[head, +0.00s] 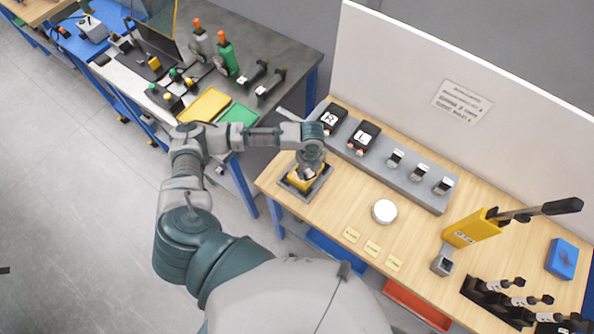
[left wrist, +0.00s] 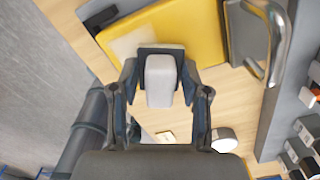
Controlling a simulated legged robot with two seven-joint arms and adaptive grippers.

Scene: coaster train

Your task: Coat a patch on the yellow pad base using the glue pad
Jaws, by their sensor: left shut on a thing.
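The yellow pad base (head: 296,181) lies in a dark tray (head: 318,191) at the left end of the wooden table. It also shows in the left wrist view (left wrist: 200,25), with a paler patch on its surface beside the held block. My left gripper (head: 311,164) is over the base, pointing down. In the left wrist view, my left gripper (left wrist: 160,82) is shut on a light grey block with a dark plate behind it, apparently the glue pad (left wrist: 160,68). The block overlaps the base's near edge in the picture; I cannot tell whether it touches. My right gripper is not in view.
A grey rail (head: 405,172) with black R and L blocks runs along the back. A white disc (head: 384,211) and small yellow labels (head: 371,249) lie right of the base. A yellow lever tool (head: 472,229) stands farther right. The table between is mostly clear.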

